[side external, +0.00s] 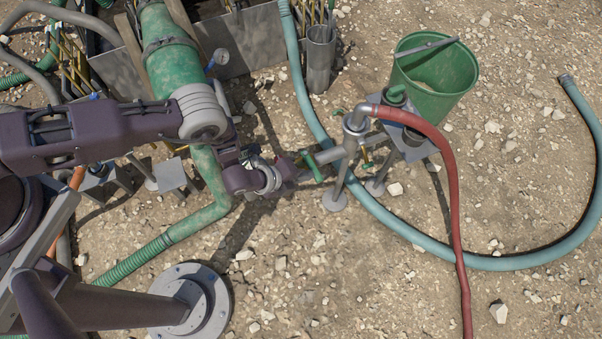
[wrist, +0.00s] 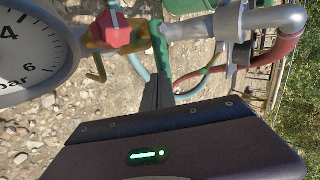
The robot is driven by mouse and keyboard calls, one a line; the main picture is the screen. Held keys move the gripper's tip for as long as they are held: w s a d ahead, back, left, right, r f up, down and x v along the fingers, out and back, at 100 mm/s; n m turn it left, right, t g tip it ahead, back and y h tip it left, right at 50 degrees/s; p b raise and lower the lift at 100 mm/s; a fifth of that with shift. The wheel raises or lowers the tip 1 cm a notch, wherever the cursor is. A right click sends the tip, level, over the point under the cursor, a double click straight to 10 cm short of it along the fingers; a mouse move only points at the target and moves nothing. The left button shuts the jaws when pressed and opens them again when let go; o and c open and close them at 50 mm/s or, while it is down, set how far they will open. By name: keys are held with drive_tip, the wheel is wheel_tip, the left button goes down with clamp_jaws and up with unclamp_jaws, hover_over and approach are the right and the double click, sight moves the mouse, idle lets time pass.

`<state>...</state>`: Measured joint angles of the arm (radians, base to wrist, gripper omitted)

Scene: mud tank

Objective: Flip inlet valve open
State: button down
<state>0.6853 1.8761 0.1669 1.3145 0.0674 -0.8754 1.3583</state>
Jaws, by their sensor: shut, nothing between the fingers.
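A green lever (side external: 312,165) sits on the grey pipe assembly beside my gripper (side external: 299,177) in the side view. In the wrist view the green lever (wrist: 159,45) stands upright at the end of the grey pipe (wrist: 188,29), beside a red valve part (wrist: 112,32). The dark fingers of my gripper (wrist: 158,82) are shut together with nothing between them. Their tips are at the lower end of the green lever; I cannot tell whether they touch it. No label shows which valve is the inlet.
A red hose (side external: 445,165) and a pale blue hose (side external: 440,240) run over the stony ground. A green bucket (side external: 435,95) stands behind the pipe stand. A pressure gauge (wrist: 35,45) fills the wrist view's upper left.

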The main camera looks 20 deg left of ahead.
sight(316, 174)
drive_tip(key=d, duration=0.1)
drive_tip(key=w+n, duration=0.1)
drive_tip(key=d+y, duration=0.1)
drive_tip(key=shift+w+d+n+t, duration=0.25)
drive_tip(key=shift+d+n+t, duration=0.05)
drive_tip(key=shift+d+t, duration=0.1)
drive_tip(key=shift+n+y, duration=0.6)
drive_tip(key=shift+n, duration=0.1)
drive_tip(key=shift+w+d, duration=0.35)
drive_tip(key=shift+w, duration=0.95)
drive_tip(key=shift+w+d, duration=0.35)
drive_tip(key=shift+w, duration=0.95)
drive_tip(key=shift+w+d, duration=0.35)
drive_tip(key=shift+w, duration=0.95)
drive_tip(key=shift+t, duration=0.3)
